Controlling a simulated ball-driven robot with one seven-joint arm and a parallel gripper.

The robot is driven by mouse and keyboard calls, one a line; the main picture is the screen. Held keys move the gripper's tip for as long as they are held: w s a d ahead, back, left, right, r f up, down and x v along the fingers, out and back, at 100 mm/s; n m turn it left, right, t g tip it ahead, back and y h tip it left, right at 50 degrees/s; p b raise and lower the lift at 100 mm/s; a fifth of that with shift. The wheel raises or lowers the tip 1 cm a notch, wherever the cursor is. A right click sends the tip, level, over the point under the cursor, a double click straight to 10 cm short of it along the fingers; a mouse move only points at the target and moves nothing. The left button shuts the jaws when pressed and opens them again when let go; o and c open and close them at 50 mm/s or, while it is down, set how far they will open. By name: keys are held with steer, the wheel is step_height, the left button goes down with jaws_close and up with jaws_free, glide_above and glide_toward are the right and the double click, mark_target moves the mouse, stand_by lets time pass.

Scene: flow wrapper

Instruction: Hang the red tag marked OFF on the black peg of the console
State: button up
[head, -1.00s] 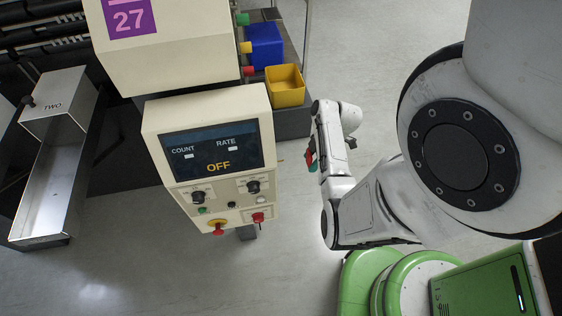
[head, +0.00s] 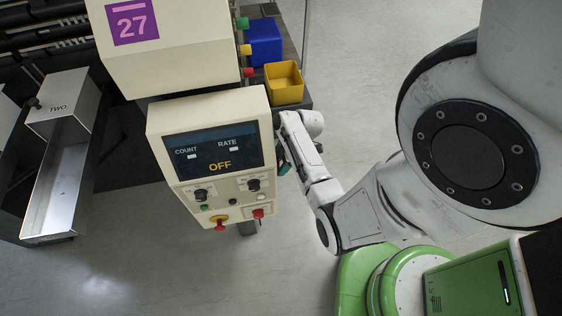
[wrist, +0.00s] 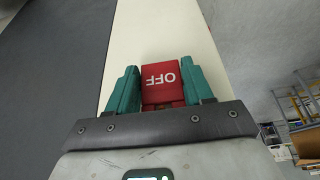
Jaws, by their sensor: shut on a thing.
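In the wrist view the red tag (wrist: 165,76) with white OFF lettering sits between the two teal fingers of my gripper (wrist: 160,86), which is shut on it. The tag lies in front of a cream surface, apparently the console's side. In the head view the cream console (head: 154,160) shows OFF on its dark screen. My gripper (head: 284,168) is at the console's right edge, mostly hidden behind my arm and the console. The tag cannot be made out there. The black peg is not visible in either view, and I cannot tell whether the tag touches the console.
A yellow bin (head: 284,82) and a blue bin (head: 264,42) stand behind the console's right side. A metal chute (head: 58,190) is at the left. Floor right of the bins is clear.

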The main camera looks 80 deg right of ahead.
steer(key=shift+f, duration=0.1)
steer(key=shift+f, duration=0.15)
steer(key=o, duration=1)
steer(key=v, duration=1.1)
steer(key=shift+s+a+b, duration=0.1)
steer(key=shift+a+b, duration=0.05)
steer(key=shift+b, duration=0.25)
